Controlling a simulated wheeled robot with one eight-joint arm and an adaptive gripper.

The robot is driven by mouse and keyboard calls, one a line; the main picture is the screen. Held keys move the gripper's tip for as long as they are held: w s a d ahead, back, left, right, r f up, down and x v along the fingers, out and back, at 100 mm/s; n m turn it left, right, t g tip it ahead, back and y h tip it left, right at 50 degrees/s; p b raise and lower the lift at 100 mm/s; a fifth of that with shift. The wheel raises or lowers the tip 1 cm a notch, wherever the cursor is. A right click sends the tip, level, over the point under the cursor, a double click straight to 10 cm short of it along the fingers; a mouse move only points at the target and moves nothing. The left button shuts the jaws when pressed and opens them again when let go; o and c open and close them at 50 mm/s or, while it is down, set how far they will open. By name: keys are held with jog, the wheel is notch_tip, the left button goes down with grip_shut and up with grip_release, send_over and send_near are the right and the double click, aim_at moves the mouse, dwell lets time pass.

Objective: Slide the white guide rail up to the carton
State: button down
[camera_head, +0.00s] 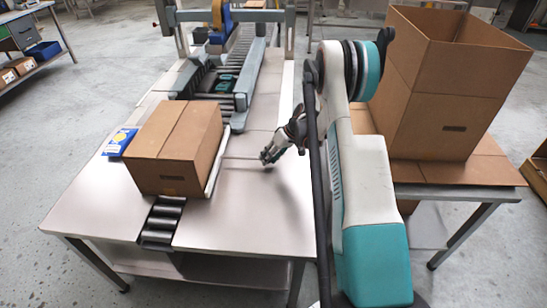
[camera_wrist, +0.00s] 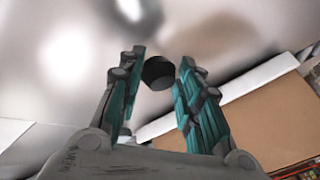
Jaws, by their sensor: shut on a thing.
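The closed brown carton (camera_head: 180,148) sits on the roller line in the middle of the light table. The white guide rail (camera_head: 217,163) stands along its right side, very close to it; I cannot tell whether they touch. In the wrist view the rail (camera_wrist: 262,75) is a pale strip beside the carton (camera_wrist: 262,125). My gripper (camera_head: 268,157) is low over the table, right of the rail. Its fingers (camera_wrist: 160,85) are closed around a dark round knob (camera_wrist: 158,72). A thin rod (camera_head: 240,158) runs between the rail and my gripper.
Rollers (camera_head: 160,221) show in front, and a grey-framed conveyor (camera_head: 243,85) stands behind. A tall open carton (camera_head: 440,90) stands on a side table at right. The tabletop front right is clear.

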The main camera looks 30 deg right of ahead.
jog(key=shift+d+f, duration=0.1)
jog(key=c, duration=1.2)
grip_release()
jog(key=shift+w, duration=0.1)
jog(key=v, duration=1.2)
